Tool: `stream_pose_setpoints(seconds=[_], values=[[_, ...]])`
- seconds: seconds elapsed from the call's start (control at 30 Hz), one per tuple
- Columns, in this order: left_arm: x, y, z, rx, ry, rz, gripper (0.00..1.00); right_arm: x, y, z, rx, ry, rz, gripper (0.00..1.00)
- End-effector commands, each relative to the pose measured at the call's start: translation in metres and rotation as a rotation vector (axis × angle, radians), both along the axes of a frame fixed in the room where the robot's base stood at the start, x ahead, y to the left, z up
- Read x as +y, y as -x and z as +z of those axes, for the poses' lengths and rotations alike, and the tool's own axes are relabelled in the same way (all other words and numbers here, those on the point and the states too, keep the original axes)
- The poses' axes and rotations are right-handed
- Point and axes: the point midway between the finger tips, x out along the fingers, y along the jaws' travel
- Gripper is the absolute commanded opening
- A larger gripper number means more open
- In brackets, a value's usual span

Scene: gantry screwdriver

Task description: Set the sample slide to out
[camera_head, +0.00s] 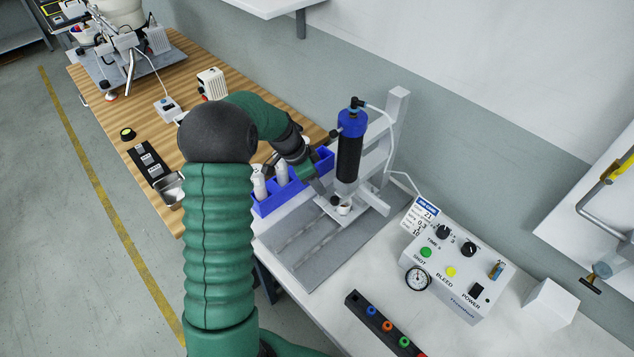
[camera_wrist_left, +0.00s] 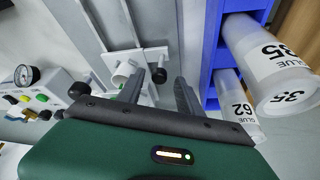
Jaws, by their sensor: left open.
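A glue dispenser with a black barrel and blue caps (camera_head: 350,155) stands upright on a grey base plate (camera_head: 345,250) with long slots. Under its tip is a small white and dark part (camera_head: 343,208), perhaps the sample slide; I cannot tell for sure. In the wrist view a white cylindrical part (camera_wrist_left: 124,70) and a black knob (camera_wrist_left: 159,75) sit on pale brackets just beyond my fingers. My right gripper is not in view.
A blue rack (camera_head: 265,206) with glue cartridges labelled 35 and 62 (camera_wrist_left: 285,75) stands close beside my gripper. A control box (camera_head: 455,262) with knobs, buttons and a gauge is to the right. A black strip with coloured pieces (camera_head: 385,325) lies in front.

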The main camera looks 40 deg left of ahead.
Motion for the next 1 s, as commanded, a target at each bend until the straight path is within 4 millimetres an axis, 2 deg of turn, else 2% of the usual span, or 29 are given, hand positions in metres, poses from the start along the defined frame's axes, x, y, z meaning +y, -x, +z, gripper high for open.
stream_pose_setpoints(seconds=[0.1,0.33,0.6,0.67,1.0], values=[[-0.0015,-0.0025,-0.0062,-0.001,-0.001,-0.001,0.43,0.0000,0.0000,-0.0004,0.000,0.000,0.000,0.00],[-0.0015,-0.0026,-0.0062,0.000,-0.001,0.000,0.41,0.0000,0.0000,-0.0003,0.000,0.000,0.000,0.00],[-0.0012,-0.0026,-0.0062,0.000,-0.001,0.000,0.06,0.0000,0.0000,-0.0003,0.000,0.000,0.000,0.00],[-0.0009,-0.0026,-0.0061,-0.001,-0.002,0.001,0.00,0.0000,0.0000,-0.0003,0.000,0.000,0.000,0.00],[-0.0003,-0.0028,-0.0057,-0.001,-0.002,0.001,0.00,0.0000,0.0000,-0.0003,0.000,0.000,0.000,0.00]])
